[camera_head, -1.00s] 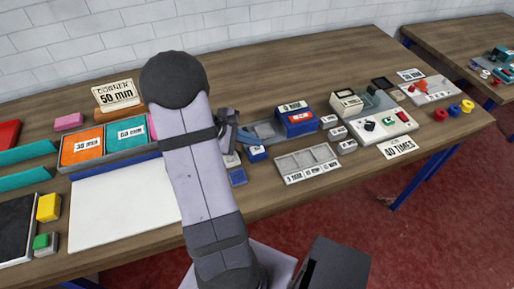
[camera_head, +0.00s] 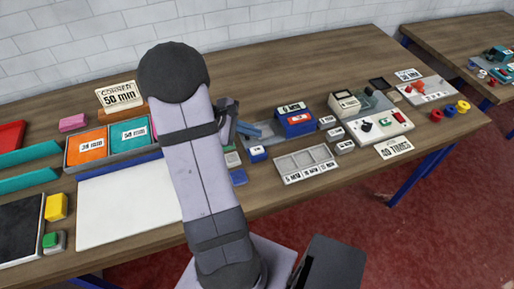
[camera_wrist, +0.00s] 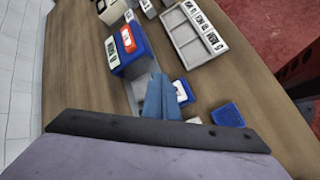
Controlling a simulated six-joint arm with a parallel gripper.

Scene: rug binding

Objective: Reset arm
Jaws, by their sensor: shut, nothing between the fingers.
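My gripper (camera_head: 232,132) is partly hidden behind my own arm in the head view, above the middle of the workbench (camera_head: 300,75). In the wrist view its blue fingers (camera_wrist: 161,97) are together with nothing between them. They point toward a grey tray (camera_wrist: 143,88) and a blue box with red and white labels (camera_wrist: 140,50). The blue box also shows in the head view (camera_head: 296,122), right of the gripper. Small blue blocks (camera_wrist: 228,115) lie beside the fingers in the wrist view.
A grey three-slot tray (camera_head: 305,166) lies right of my arm. A white board (camera_head: 125,205) and a bin of orange and teal cards (camera_head: 66,158) lie left. A white panel with buttons (camera_head: 380,127) stands further right. The back of the bench is mostly clear.

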